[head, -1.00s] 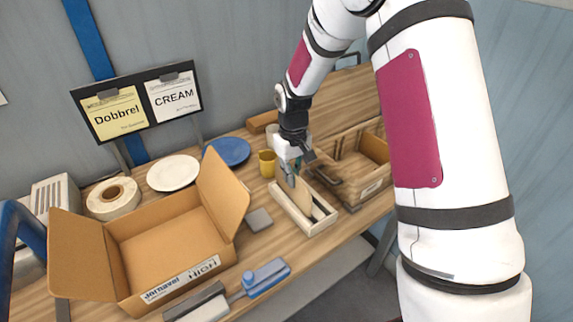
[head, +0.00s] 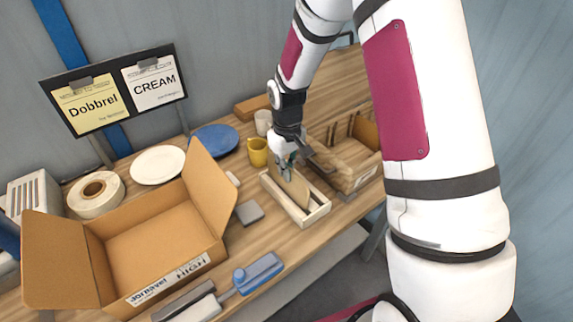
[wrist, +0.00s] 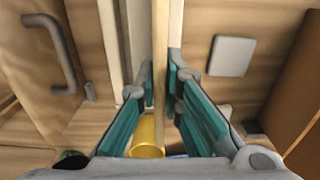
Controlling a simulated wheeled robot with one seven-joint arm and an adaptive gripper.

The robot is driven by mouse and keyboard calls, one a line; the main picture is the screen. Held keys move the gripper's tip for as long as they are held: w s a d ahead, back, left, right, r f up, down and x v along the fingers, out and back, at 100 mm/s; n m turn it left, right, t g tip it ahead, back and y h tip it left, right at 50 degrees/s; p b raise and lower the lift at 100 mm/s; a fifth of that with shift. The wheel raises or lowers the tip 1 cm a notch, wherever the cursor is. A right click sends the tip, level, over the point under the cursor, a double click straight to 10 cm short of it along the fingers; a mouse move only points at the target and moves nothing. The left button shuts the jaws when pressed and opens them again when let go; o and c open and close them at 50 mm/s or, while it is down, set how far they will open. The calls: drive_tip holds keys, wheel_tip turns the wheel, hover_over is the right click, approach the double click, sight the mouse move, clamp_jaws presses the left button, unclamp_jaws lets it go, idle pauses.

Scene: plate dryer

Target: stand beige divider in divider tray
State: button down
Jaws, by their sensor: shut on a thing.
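The beige divider (head: 292,190) is a thin flat board, held on edge and leaning slightly in the head view. My gripper (head: 286,164) is shut on its upper part. In the wrist view the divider (wrist: 160,55) shows edge-on between the teal finger pads of my gripper (wrist: 160,85). The divider tray (head: 312,217) is a shallow pale wooden frame directly below. The divider's lower edge is at or inside the tray; whether it sits in a slot is hidden.
A wooden crate (head: 362,180) stands close on the right, and a yellow mug (head: 257,152) close behind. A grey square (head: 249,212) lies left of the tray.

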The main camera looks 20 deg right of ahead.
drive_tip(key=shift+f+b, duration=0.35)
drive_tip(key=shift+f, duration=1.05)
drive_tip(key=c, duration=1.7)
unclamp_jaws()
drive_tip(key=shift+o, duration=0.2)
wheel_tip(320, 180, up, 12)
